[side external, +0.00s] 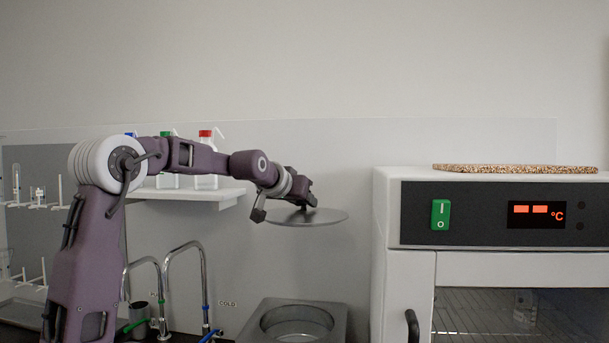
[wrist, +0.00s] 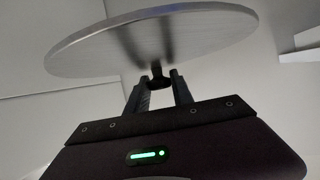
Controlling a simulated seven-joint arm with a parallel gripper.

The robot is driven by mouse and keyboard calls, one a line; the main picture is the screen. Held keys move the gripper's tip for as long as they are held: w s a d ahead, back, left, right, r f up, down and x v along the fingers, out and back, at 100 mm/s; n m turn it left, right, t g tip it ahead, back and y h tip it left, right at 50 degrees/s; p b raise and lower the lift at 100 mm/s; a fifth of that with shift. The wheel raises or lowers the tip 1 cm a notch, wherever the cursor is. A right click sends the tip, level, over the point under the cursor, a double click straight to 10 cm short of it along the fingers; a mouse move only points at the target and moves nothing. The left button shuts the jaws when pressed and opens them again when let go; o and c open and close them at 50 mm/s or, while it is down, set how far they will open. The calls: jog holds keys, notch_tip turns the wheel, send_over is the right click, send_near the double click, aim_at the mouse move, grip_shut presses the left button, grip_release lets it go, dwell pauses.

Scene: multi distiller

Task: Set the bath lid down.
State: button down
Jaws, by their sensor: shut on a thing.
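The bath lid (side external: 325,217) is a flat round metal disc. My gripper (side external: 304,202) is shut on the knob of the lid and holds it in the air, roughly level. In the wrist view the lid (wrist: 90,50) spans the top of the picture, and my gripper (wrist: 158,82) closes on the dark knob at its middle. The metal bath (side external: 258,330) with its round opening stands below the lid, at the bottom of the side view, and is uncovered. A clear gap separates the lid from the bath.
A white oven (side external: 408,255) with a red display stands to the right, with a speckled board (side external: 515,169) on top. A wall shelf (side external: 190,194) with capped bottles is behind my arm. Curved taps (side external: 201,280) stand left of the bath. Racks (side external: 38,200) are at far left.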

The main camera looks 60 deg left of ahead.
notch_tip(320, 180, down, 28)
jog(key=a+m+h, duration=0.1)
jog(key=a, duration=0.1)
jog(key=shift+a+t, duration=0.3)
jog(key=shift+t, duration=0.1)
jog(key=shift+s+f, duration=0.1)
jog(key=shift+f, duration=0.4)
jog(key=c, duration=1)
grip_release()
